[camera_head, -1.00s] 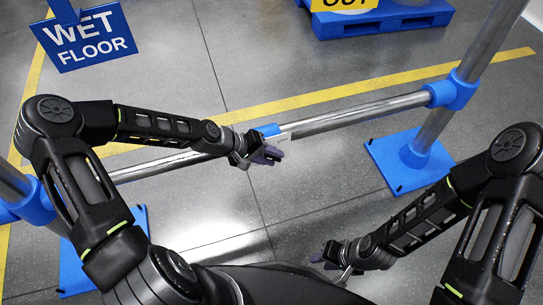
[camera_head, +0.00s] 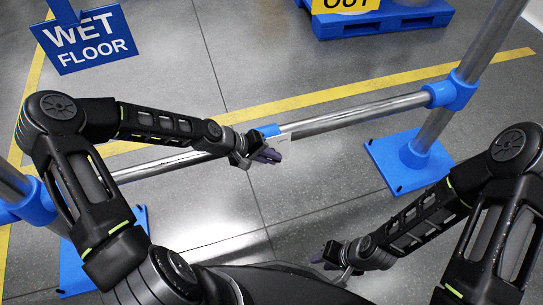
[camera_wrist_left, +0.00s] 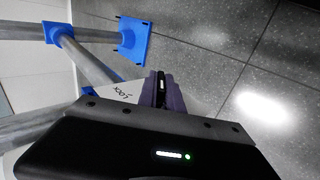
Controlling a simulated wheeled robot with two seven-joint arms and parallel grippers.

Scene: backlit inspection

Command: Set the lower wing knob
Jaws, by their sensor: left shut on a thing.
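My left gripper (camera_head: 268,155) is at the lower rail, just below a blue collar (camera_head: 268,130) and a small white plate (camera_head: 285,137). In the left wrist view its purple fingers (camera_wrist_left: 162,90) are shut on a dark wing knob (camera_wrist_left: 161,87) with a pale stripe. The fingers hide most of the knob, and its exact angle is hard to tell. The white plate (camera_wrist_left: 122,92) beside it carries the word LOCK, upside down in that view. My right gripper (camera_head: 328,258) hangs low at the bottom centre, apart from the rail; its jaw opening is unclear.
The metal lower rail (camera_head: 350,115) runs between two posts with blue feet (camera_head: 405,160). A blue wet-floor sign (camera_head: 85,38) stands at upper left. A blue pallet (camera_head: 385,20) with a yellow sign is at the top. The floor between the rail and me is clear.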

